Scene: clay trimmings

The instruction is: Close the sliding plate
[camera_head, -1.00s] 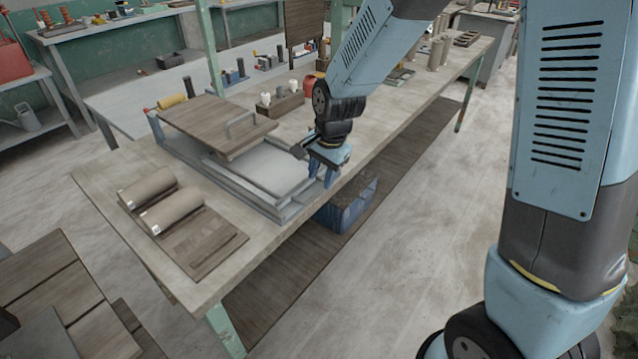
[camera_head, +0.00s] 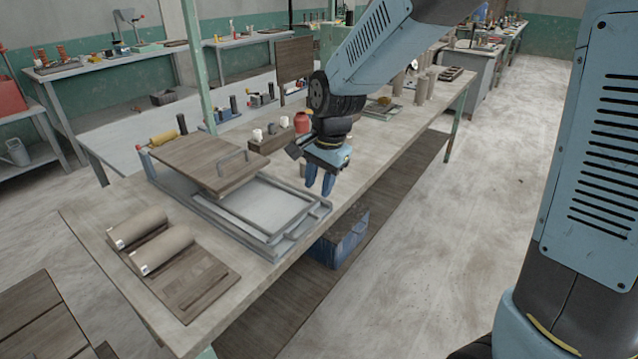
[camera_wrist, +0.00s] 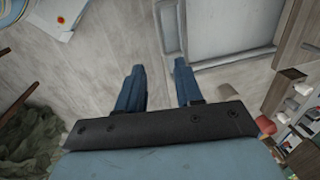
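The sliding plate (camera_head: 205,160) looks like a brown wooden board with a grey bar handle (camera_head: 232,158). It lies over the back-left part of a grey metal frame (camera_head: 290,240) on the workbench. The front-right part of the frame is uncovered and shows a flat pale bed (camera_head: 262,207). My gripper (camera_head: 320,192) points down near the frame's right corner, apart from the plate and handle. In the wrist view my gripper (camera_wrist: 158,75) has its two blue fingers apart with nothing between them; the pale bed (camera_wrist: 230,28) shows just beyond them.
Two brown rolls (camera_head: 160,248) lie on boards at the bench's front left. A blue bin (camera_head: 338,240) stands below the bench edge. Small white cups (camera_head: 268,132) in a wooden holder and a red jar (camera_head: 302,122) stand behind the frame. The bench front edge is clear.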

